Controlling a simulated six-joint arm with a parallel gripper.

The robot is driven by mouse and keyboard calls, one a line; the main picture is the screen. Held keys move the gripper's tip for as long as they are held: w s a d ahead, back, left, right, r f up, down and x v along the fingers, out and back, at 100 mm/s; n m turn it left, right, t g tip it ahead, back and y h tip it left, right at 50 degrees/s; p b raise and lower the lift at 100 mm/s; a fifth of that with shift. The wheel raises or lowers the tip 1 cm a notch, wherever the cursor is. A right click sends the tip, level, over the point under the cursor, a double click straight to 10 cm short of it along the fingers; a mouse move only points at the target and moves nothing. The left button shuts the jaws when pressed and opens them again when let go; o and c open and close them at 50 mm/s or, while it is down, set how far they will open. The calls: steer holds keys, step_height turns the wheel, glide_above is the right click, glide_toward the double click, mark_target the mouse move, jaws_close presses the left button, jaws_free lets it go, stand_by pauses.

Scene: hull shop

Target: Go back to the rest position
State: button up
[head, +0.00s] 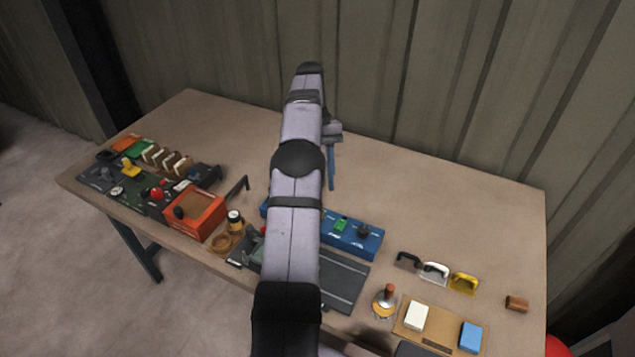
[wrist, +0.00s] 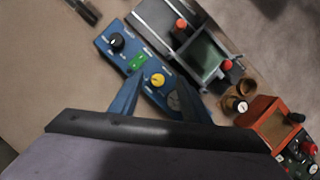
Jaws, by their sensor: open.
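My gripper (head: 331,184) hangs over the back middle of the workbench (head: 440,190), partly hidden behind my arm in the head view. In the wrist view my gripper (wrist: 157,84) shows two blue fingers spread apart with nothing held between them. Beyond the fingers lies a blue control panel (wrist: 108,56) with a black knob, a green switch and a yellow knob. The same blue panel (head: 368,242) stands nearer the front in the head view, partly hidden by my arm.
An open orange box (head: 212,220) and a cluster of small panels stand at the left. Black, white and yellow handles (head: 436,271) and a tan board (head: 412,338) with white and blue blocks lie front right. The bench's back right is clear. A corrugated wall (head: 470,90) rises behind.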

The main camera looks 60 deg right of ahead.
steer(key=w+a+r+n+h, duration=0.1)
steer(key=w+a+n+h, duration=0.15)
steer(key=w+a, duration=0.75)
steer(key=w+a+f+n+t, duration=0.1)
steer(key=w+a+n, duration=0.1)
steer(key=a, duration=0.9)
steer(key=w+a+n, duration=0.2)
steer(key=a+n, duration=0.1)
steer(key=a, duration=0.7)
steer(key=s+a+f+n+t+h, duration=0.1)
steer(key=s+a+f+n, duration=0.1)
steer(key=s+a, duration=0.4)
steer(key=s+a+f+n+t, duration=0.1)
steer(key=s+a+f, duration=0.25)
steer(key=a, duration=0.45)
step_height(320, 180, down, 14)
steer(key=b, duration=1.4)
steer(key=shift+s+a+b, duration=0.2)
steer(key=shift+s+b, duration=0.05)
steer(key=shift+b, duration=0.15)
steer(key=shift+f, duration=0.1)
step_height(320, 180, down, 25)
steer(key=b, duration=2.5)
